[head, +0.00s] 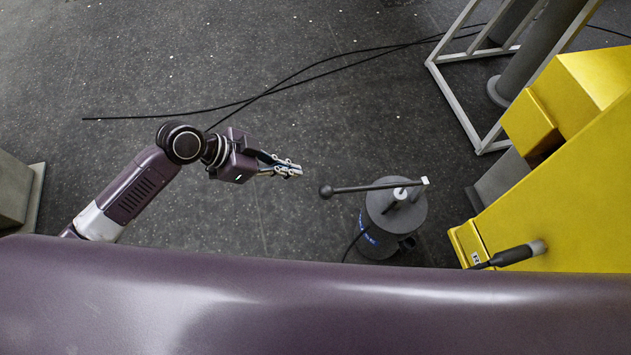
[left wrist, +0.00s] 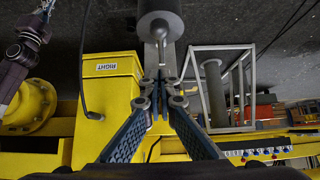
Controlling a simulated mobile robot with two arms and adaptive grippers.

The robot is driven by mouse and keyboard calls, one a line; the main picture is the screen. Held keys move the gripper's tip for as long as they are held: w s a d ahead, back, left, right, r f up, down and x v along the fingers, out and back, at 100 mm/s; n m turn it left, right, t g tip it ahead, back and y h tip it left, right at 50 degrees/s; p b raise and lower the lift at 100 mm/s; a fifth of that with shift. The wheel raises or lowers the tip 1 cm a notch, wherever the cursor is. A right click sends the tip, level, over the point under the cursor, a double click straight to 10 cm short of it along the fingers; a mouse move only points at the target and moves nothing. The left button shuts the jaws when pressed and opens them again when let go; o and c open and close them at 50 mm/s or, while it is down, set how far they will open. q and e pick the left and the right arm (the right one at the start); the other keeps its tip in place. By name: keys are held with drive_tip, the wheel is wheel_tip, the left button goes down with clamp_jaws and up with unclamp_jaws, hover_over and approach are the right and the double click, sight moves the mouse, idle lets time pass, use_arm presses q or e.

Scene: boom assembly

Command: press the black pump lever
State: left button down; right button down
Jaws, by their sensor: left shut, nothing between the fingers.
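The black pump lever (head: 370,187) is a dark rod with a ball knob at its left end. It lies nearly level across the top of a grey round pump body (head: 380,230). My left gripper (head: 290,170) is shut and empty, left of the knob and apart from it in the head view. In the left wrist view its fingertips (left wrist: 163,88) meet below a dark round part (left wrist: 160,25), which looks like the lever or pump; I cannot tell which. My right gripper (left wrist: 46,10) seems to show small at the upper left there; its jaws are unclear.
A yellow machine (head: 570,210) with a dark-handled part (head: 515,255) stands right of the pump. A white frame (head: 455,90) with grey cylinders is behind. Black cables (head: 260,97) lie on the floor. The floor left of the pump is clear.

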use_arm(q)
drive_tip(key=p, duration=0.2)
hover_over(320, 191)
wheel_tip(320, 191, down, 7)
drive_tip(key=shift+a+r, duration=0.1)
drive_tip(key=shift+r, duration=0.05)
wheel_tip(320, 191, down, 3)
drive_tip(key=shift+r, duration=0.2)
drive_tip(key=shift+f, duration=0.9)
